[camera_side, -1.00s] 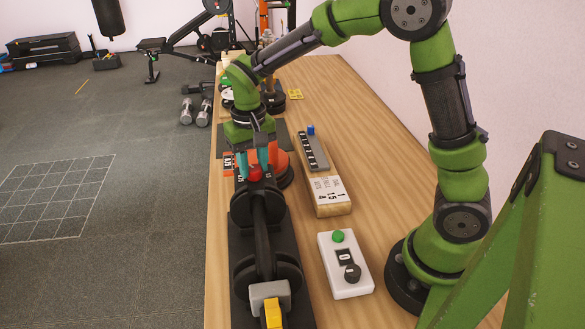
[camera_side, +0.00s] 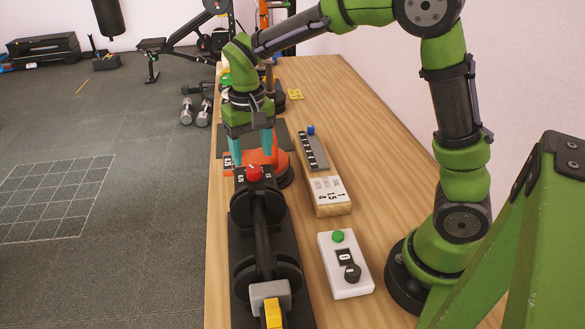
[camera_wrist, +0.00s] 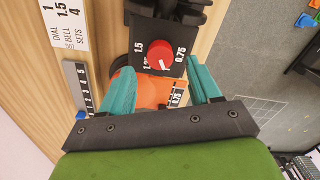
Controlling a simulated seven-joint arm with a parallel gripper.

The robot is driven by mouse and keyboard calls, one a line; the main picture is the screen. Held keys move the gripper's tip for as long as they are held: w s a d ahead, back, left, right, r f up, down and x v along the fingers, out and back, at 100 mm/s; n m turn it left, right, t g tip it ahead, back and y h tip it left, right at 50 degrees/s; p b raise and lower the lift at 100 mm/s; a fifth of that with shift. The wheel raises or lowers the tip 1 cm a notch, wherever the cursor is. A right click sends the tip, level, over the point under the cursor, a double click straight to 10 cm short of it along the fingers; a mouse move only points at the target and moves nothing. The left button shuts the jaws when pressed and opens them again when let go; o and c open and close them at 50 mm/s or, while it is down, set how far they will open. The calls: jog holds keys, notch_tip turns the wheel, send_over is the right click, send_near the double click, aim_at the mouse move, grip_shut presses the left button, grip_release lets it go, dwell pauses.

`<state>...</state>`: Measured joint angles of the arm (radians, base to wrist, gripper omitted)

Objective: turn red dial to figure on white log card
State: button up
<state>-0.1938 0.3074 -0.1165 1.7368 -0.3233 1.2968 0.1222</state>
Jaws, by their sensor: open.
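The red dial (camera_side: 254,173) sits on a black housing at the far end of the dumbbell assembly. In the wrist view the red dial (camera_wrist: 160,55) has a white mark on its lower side, near the partly visible 1.2… figure. Figures 1.5 and 0.75 flank it. The white log card (camera_side: 327,190) lies on a wooden block to the right; in the wrist view the card (camera_wrist: 66,22) shows 1, 1.5 and 4, with 1.5 by the middle line, and words including DIAL, BELL and SETS. My gripper (camera_side: 251,148) is open and empty, just beyond the dial, its teal fingers (camera_wrist: 160,82) apart.
An orange round part (camera_side: 288,168) stands just beyond the dial. A grey numbered strip with a blue knob (camera_side: 313,150) lies right of it. A white box with a green button (camera_side: 345,264) is nearer.

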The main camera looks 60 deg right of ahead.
aim_at(259, 171)
notch_tip(259, 171, up, 13)
jog(key=shift+w, duration=0.1)
dwell(0.4)
jog(key=s+f+t+y, duration=0.1)
jog(key=s+f+t, duration=0.1)
jog(key=s, duration=0.6)
jog(key=s+f+t+y, duration=0.1)
jog(key=s+f+t, duration=0.1)
jog(key=s+t, duration=0.3)
jog(key=s, duration=0.4)
jog(key=shift+d+n, duration=0.35)
jog(key=shift+n, duration=0.05)
